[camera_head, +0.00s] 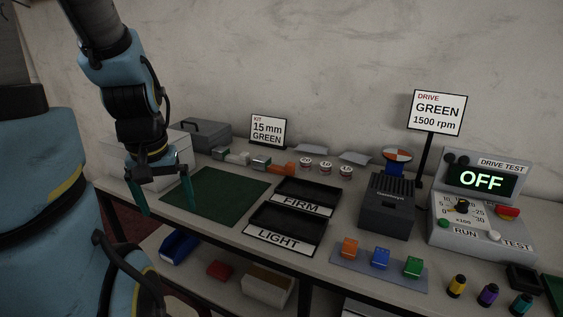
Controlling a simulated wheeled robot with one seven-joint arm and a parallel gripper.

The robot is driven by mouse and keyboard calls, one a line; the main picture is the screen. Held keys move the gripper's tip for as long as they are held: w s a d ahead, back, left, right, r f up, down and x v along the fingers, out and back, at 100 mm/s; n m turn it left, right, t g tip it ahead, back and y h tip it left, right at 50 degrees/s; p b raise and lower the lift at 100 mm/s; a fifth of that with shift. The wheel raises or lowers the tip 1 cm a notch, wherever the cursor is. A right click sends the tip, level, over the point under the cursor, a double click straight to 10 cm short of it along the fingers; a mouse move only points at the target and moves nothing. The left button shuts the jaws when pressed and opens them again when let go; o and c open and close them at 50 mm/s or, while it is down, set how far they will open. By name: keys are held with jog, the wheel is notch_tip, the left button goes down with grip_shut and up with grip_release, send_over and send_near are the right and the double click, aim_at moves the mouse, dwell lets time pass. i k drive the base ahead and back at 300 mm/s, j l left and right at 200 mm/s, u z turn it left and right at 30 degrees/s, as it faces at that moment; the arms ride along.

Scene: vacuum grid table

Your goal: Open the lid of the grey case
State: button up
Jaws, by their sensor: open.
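The grey case (206,136) stands at the back left of the table, against the wall. It has a dark handle on top, and its lid looks shut. My gripper (164,197) points down at the left of the table, in front of the case and to its left in the picture. Its two teal fingers are spread apart with nothing between them. It does not touch the case. My arm does not cover the case's visible front.
A pale box (171,147) stands left of the case, partly behind my gripper. A green mat (217,194) lies bare in front. Small parts (236,157) lie right of the case. Black trays (282,226) and a KIT sign (267,131) are farther right.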

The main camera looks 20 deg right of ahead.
aim_at(196, 125)
jog(key=i+j, duration=0.85)
jog(key=j, duration=0.2)
jog(key=i+j, duration=0.45)
jog(key=i+j+z, duration=0.1)
jog(key=i+j, duration=0.3)
jog(key=j, duration=0.15)
